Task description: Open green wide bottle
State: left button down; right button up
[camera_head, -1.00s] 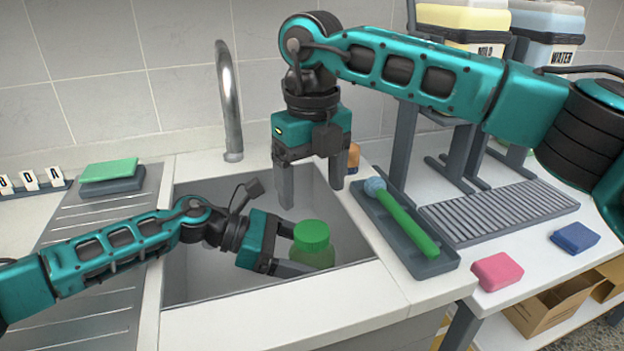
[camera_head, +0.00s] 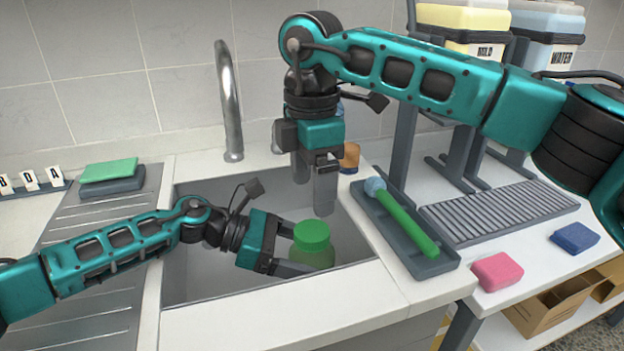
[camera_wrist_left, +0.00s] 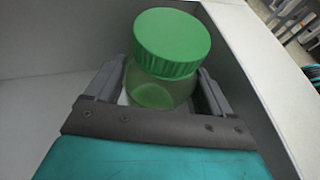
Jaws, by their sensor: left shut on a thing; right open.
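The green wide bottle (camera_head: 315,258) is upright over the sink, with a ribbed green lid (camera_head: 311,236) on it. Its clear greenish body also shows in the left wrist view (camera_wrist_left: 160,92), under the lid (camera_wrist_left: 172,42). My left gripper (camera_head: 294,252) is shut on the bottle's body from the left, one finger on each side; it fills the lower part of the left wrist view (camera_wrist_left: 158,95). My right gripper (camera_head: 314,198) points down above the bottle, apart from the lid. It is seen nearly edge-on, its fingers overlapping, open and empty.
The sink (camera_head: 200,282) surrounds the bottle, with a tall faucet (camera_head: 230,105) behind. A grey tray (camera_head: 432,266) with a green-handled brush (camera_head: 408,222) lies right of the sink. Pink (camera_head: 497,271) and blue (camera_head: 575,237) sponges lie further right. A green sponge (camera_head: 108,170) lies at the left.

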aim_at(312, 230)
jog(key=shift+f+m, duration=0.2)
jog(key=shift+m, duration=0.2)
notch_tip(312, 230, down, 8)
jog(key=shift+r, duration=0.15)
